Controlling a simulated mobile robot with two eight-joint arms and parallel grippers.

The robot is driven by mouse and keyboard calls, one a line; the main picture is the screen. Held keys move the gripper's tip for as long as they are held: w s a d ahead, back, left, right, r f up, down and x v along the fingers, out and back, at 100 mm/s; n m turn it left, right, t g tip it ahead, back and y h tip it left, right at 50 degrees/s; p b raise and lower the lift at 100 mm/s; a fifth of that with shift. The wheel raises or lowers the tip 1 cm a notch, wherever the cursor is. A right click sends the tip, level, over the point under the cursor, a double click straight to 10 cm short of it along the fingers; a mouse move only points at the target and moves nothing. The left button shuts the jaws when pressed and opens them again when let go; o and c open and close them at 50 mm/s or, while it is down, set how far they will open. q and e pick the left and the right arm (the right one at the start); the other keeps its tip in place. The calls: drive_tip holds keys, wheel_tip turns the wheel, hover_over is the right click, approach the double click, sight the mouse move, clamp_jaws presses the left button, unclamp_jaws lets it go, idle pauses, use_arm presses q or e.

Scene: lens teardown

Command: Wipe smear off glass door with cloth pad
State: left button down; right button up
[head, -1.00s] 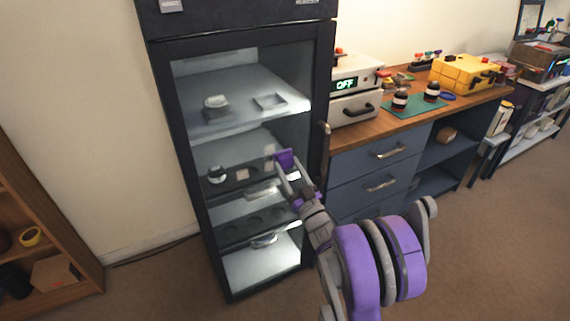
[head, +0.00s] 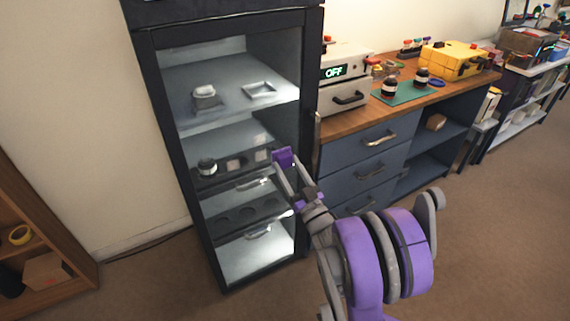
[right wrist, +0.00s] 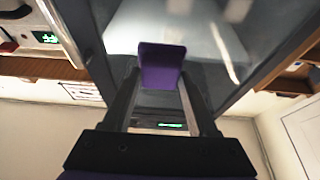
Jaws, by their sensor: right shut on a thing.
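The glass door (head: 225,130) of the tall dark cabinet is shut, with lit shelves visible behind it. My right gripper (head: 284,166) is shut on a purple cloth pad (head: 283,156) in front of the right part of the door. The pad also shows between the fingertips in the right wrist view (right wrist: 161,66), facing the glass (right wrist: 205,40). I cannot tell whether it touches the glass. Pale streaks show on the glass in the right wrist view, but I cannot tell smear from reflection. My left gripper is out of view.
The door handle (head: 316,132) stands at the door's right edge, near my right arm. A blue drawer unit (head: 365,160) with a wooden top adjoins the cabinet on the right. A wooden shelf (head: 50,235) stands at the left. Carpet (head: 150,285) between them is clear.

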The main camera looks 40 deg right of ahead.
drive_tip(key=shift+s, duration=0.15)
idle(0.3)
drive_tip(key=w+a+f+n+y+b, duration=0.1)
drive_tip(key=w+a+n+y, duration=0.15)
drive_tip(key=a+n, duration=0.35)
drive_tip(key=w+a+f+n+y, duration=0.2)
drive_tip(key=a+n+y, duration=0.2)
drive_tip(key=a+n, duration=0.3)
drive_tip(key=shift+g, duration=0.4)
drive_tip(key=shift+w+d, duration=0.25)
drive_tip(key=shift+w, duration=0.6)
drive_tip(key=shift+w+d, duration=0.3)
drive_tip(key=shift+w, duration=0.6)
drive_tip(key=shift+w+d, duration=0.25)
drive_tip(key=shift+w, duration=0.6)
drive_tip(key=shift+w+d, duration=0.25)
drive_tip(key=shift+w, duration=0.75)
drive_tip(key=shift+d, duration=0.1)
